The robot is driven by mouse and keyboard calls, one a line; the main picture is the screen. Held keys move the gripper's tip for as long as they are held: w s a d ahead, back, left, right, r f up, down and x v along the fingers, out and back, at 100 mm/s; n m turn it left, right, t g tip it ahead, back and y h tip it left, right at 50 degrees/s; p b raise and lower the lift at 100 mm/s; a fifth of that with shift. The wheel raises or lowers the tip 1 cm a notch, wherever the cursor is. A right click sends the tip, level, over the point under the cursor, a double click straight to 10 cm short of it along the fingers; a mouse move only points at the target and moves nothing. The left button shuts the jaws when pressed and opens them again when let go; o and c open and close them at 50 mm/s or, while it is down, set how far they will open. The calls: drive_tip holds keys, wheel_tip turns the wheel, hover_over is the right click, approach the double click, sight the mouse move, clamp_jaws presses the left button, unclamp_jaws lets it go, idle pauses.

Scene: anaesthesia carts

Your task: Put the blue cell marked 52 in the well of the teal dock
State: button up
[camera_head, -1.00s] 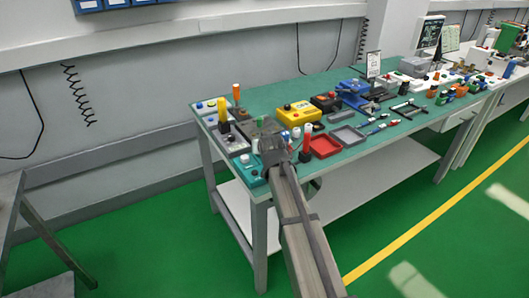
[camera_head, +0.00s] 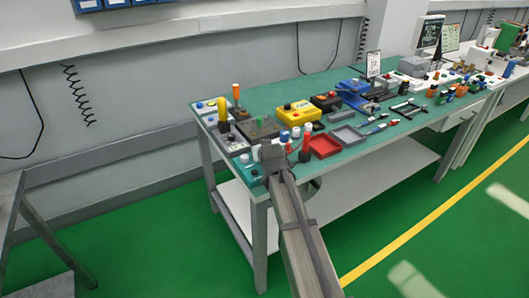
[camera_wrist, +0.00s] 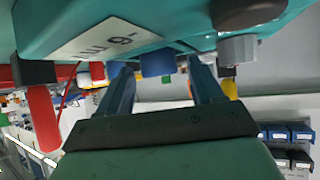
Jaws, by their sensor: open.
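The teal dock (camera_head: 252,172) is at the near left corner of the bench, just left of my gripper (camera_head: 271,152). In the wrist view, a teal body (camera_wrist: 190,18) with an upside-down white label (camera_wrist: 95,40) fills the top, apparently the dock. My gripper (camera_wrist: 160,66) is open there. A blue block (camera_wrist: 157,62) shows between its fingertips, against the teal edge; no number is readable, and I cannot tell whether it is the cell marked 52 or whether it sits in the well. White cylinders with blue tops (camera_head: 285,137) stand just behind my gripper in the head view.
A red upright handle (camera_head: 306,143) and a red tray (camera_head: 324,146) are right of my gripper. A grey tray (camera_head: 348,135) and a yellow box (camera_head: 298,115) lie farther along. Floor in front is clear.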

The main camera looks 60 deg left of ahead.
drive_tip(key=shift+r, duration=0.15)
drive_tip(key=v, duration=1.2)
drive_tip(key=shift+w, duration=0.1)
